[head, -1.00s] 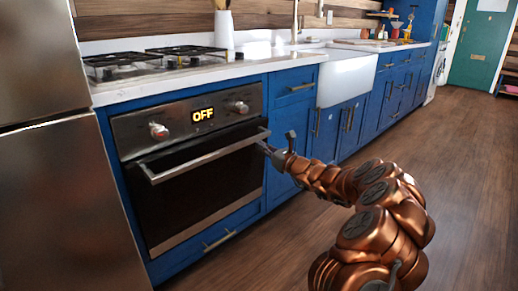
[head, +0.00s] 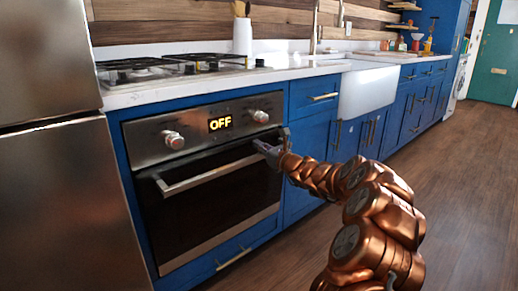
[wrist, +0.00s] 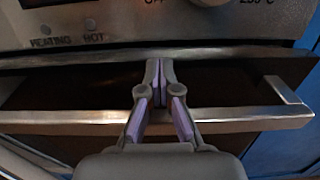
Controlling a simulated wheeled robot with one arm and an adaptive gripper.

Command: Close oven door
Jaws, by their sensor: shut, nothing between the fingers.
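The oven (head: 205,180) is set in blue cabinets, with a steel control panel, two knobs and a display reading OFF. Its dark-glass door (head: 215,205) looks shut or nearly shut; I cannot tell whether a small gap remains at the top. The bar handle (head: 210,174) runs across the door's upper part and also shows in the wrist view (wrist: 60,116). My gripper (head: 262,148) is at the right part of the handle. In the wrist view my gripper (wrist: 160,68) is shut and empty, its fingers crossing the handle bar toward the panel's lower edge. Contact with the door is unclear.
A steel refrigerator (head: 60,190) stands left of the oven. A gas cooktop (head: 180,65) and white counter (head: 290,72) are above. A white sink (head: 367,92) is farther right. The wooden floor (head: 460,200) is clear on the right.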

